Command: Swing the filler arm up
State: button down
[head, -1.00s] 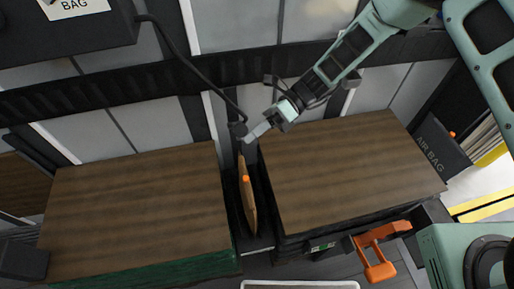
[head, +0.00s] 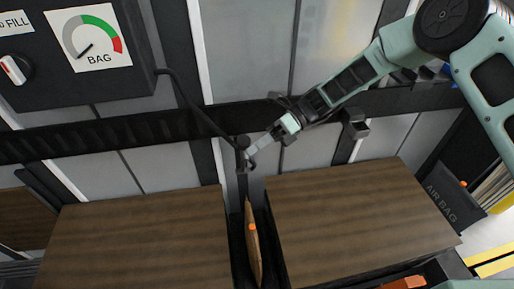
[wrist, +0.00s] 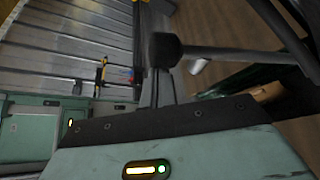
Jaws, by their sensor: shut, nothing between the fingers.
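The dark filler arm (head: 243,145) hangs in front of the gap between two brown-topped loads, with its rounded head at the top and a black hose joined to it. Its stem runs down toward a tan bag (head: 256,250) with an orange spot, standing in the gap. My gripper (head: 250,156) is shut, with its tips right beside the filler arm's head on the right; I cannot tell whether they touch. In the wrist view a dark knob with a bar (wrist: 230,54), seemingly the filler arm, crosses above my gripper's green body; the fingertips are hard to make out there.
A black control box (head: 75,60) with a BAG gauge and a switch hangs at upper left. Brown loads stand left (head: 140,240) and right (head: 350,215) of the gap. A dark AIR BAG holder (head: 450,195) is at far right. A dark rail (head: 90,140) crosses the wall behind.

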notch_tip(320, 180, up, 10)
jog(key=b, duration=0.2)
jog(key=shift+b, duration=0.4)
dwell(0.4)
